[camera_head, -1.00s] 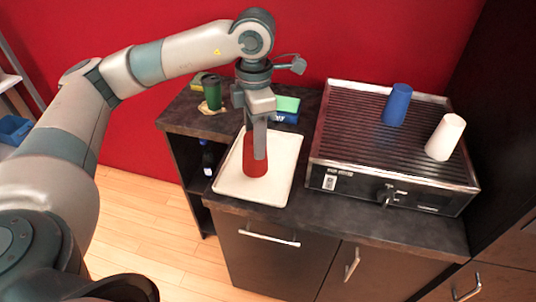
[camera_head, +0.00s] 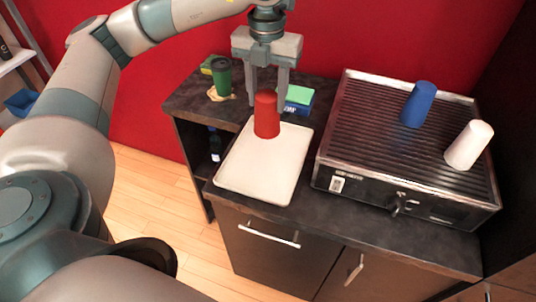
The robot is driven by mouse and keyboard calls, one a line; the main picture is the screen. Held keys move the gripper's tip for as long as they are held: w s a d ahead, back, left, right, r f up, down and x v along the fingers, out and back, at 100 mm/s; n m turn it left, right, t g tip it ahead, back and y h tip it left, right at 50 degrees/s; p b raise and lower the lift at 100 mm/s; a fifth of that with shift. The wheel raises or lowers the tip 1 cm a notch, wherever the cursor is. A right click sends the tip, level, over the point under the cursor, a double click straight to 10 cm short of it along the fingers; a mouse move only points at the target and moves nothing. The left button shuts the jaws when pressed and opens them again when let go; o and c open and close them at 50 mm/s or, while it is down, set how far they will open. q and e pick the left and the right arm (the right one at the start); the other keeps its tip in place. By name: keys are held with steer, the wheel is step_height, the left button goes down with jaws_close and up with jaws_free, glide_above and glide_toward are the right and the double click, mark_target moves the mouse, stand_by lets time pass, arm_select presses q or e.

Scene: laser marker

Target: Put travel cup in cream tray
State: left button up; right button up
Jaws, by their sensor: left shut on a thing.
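The cream tray (camera_head: 250,180) lies on the dark counter left of the ribbed machine. A red cup (camera_head: 266,118), narrower at its top, is upright over the tray's back part. I cannot tell whether its base touches the tray. My left gripper (camera_head: 268,106) points down from above, with one finger on each side of the red cup, shut on it. A green lidded cup (camera_head: 222,80), which looks like a travel cup, stands behind and left of the tray. My right gripper is not in view.
A blue cup (camera_head: 418,104) and a white cup (camera_head: 468,146) stand on the ribbed machine (camera_head: 365,135). A blue and green box (camera_head: 299,97) lies behind the tray. A dark bottle (camera_head: 215,143) is on the shelf below. The tray's front is bare.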

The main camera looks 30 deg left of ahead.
mark_target(267, 129)
arm_select(q)
steer(key=shift+f, duration=0.1)
step_height(267, 129, down, 5)
steer(key=shift+f+p, duration=0.1)
steer(key=shift+p, duration=0.9)
steer(key=shift+f, duration=0.45)
steer(key=shift+f+p, duration=0.7)
steer(key=shift+f, duration=1.2)
